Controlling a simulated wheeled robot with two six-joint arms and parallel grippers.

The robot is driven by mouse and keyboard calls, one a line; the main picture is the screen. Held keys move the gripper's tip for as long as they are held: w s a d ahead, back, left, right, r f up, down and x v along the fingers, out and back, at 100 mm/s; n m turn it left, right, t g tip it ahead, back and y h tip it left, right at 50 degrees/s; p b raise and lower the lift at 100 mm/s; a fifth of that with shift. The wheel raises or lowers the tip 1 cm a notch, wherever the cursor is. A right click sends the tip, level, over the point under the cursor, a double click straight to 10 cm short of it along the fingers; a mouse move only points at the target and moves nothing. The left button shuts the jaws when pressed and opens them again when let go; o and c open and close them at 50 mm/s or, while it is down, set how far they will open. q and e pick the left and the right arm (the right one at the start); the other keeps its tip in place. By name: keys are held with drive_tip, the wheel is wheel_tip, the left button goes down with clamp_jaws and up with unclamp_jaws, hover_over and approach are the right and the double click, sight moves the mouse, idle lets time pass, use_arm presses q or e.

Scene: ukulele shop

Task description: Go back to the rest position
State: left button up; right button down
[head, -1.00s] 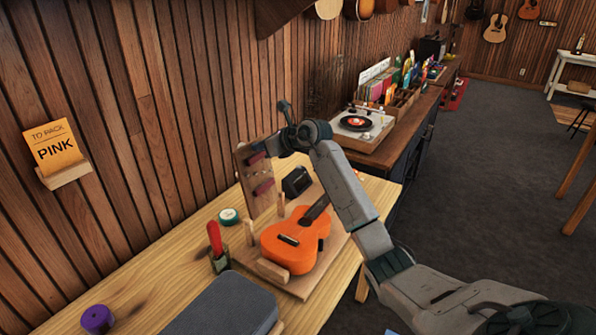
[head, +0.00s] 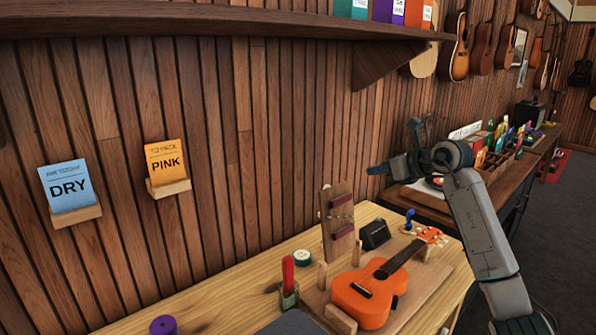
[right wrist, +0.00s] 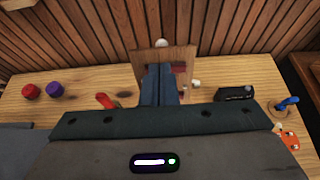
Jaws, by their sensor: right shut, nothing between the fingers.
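My right gripper (head: 378,169) is raised above the back of the wooden workbench (head: 245,285), pointing left in the head view. In the right wrist view its fingers (right wrist: 160,70) are together with nothing between them. They overlap an upright wooden board (right wrist: 183,60) in that view. The orange ukulele (head: 367,290) lies on a wooden cradle board below my right arm, apart from the gripper. My left gripper is in neither view.
A wall shelf (head: 200,20) with a bracket juts out above. A red-handled tool (head: 288,272) stands in a holder by the ukulele, near a black box (head: 375,233). A purple roll (head: 163,325) is at the front.

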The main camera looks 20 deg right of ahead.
drive_tip(key=s+a+f+m+t+y, duration=0.1)
drive_tip(key=s+a+t+y, duration=0.1)
drive_tip(key=a+y, duration=0.3)
drive_tip(key=s+a+f+m+t+y, duration=0.1)
drive_tip(key=s+a+y, duration=0.1)
drive_tip(key=a, duration=0.6)
drive_tip(key=s+d+f+m+h, duration=0.3)
drive_tip(key=s+f+m+h, duration=0.75)
drive_tip(key=m, duration=0.65)
drive_tip(key=s+d+f+m+h, duration=0.3)
drive_tip(key=s+f+m+h, duration=0.45)
drive_tip(key=f+m, duration=0.75)
drive_tip(key=s+a+f+m+g+y, duration=0.2)
drive_tip(key=s+a+f+g, duration=0.15)
drive_tip(key=s, duration=0.35)
drive_tip(key=s+a+f+m+g+y, duration=0.1)
drive_tip(key=s+a+f+m+g, duration=0.1)
drive_tip(key=s+f+g, duration=0.45)
drive_tip(key=s+a+f+m+g+y, duration=0.1)
drive_tip(key=s+a+f+m+y, duration=0.15)
drive_tip(key=s, duration=0.65)
wheel_tip(320, 180, down, 32)
drive_tip(key=d+g, duration=0.2)
drive_tip(key=s+d+f, duration=0.1)
drive_tip(key=s+f, duration=1.7)
drive_tip(key=shift+s+f+g, duration=0.15)
drive_tip(key=shift+s+g, duration=0.2)
drive_tip(key=shift+g, duration=0.05)
